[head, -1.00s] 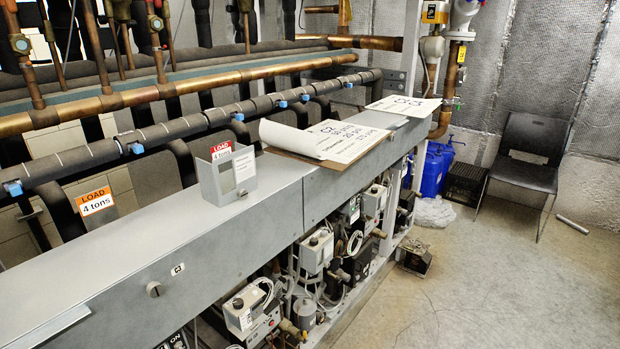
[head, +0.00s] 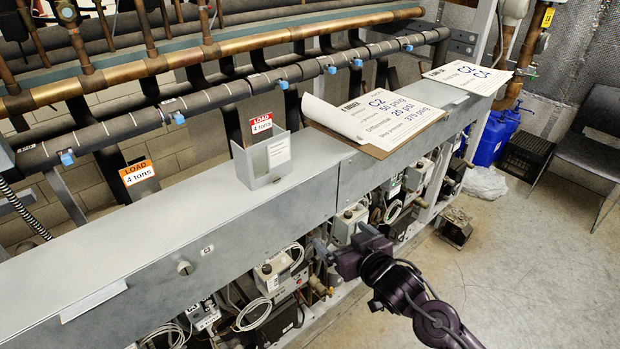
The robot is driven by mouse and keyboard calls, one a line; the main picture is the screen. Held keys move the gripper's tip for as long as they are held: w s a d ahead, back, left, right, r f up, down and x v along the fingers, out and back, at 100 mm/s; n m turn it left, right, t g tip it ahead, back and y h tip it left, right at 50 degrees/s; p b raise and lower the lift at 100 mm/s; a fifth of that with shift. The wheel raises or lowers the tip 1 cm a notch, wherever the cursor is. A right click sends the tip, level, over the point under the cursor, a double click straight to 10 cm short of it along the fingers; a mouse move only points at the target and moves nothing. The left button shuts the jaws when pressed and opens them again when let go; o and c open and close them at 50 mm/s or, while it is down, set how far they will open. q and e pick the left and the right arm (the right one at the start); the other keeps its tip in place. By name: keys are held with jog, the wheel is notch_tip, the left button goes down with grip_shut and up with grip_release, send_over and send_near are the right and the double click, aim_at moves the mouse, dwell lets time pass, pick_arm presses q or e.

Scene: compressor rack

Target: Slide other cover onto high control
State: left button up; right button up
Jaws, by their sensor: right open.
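A grey sheet-metal cover (head: 243,163), open at the top and on one side, stands on the rack's top ledge left of the clipboard. A white label is on it. Several control boxes sit below the ledge: one light grey box (head: 272,272) at lower centre, another (head: 348,222) further right. I cannot tell which is the high control. My right gripper (head: 326,252) comes in from the lower right. It is open and empty, in front of the rack beside the controls, below and right of the cover. Whether it touches anything is unclear. My left gripper is not in view.
A clipboard with papers (head: 385,122) and another sheet (head: 468,77) lie on the grey ledge (head: 130,255). Copper and black pipes run behind. Wires and tubing crowd the controls. Blue jugs (head: 490,140) and a chair (head: 600,140) stand right; the floor (head: 530,265) is open.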

jog(key=a+r, duration=0.1)
jog(key=r, duration=0.2)
jog(key=s+a+r+n+y, duration=0.1)
jog(key=r, duration=0.3)
jog(key=s+a+r+y+p, duration=0.1)
jog(key=a+r, duration=0.1)
jog(key=r, duration=0.2)
jog(key=shift+s+r+t, duration=0.1)
jog(key=shift+t, duration=0.3)
jog(key=n+y, duration=0.2)
jog(key=y, duration=0.2)
send_near(271, 160)
jog(key=p+x, duration=0.1)
jog(key=x, duration=0.9)
jog(key=shift+w+a, duration=0.2)
jog(key=shift+w, duration=0.1)
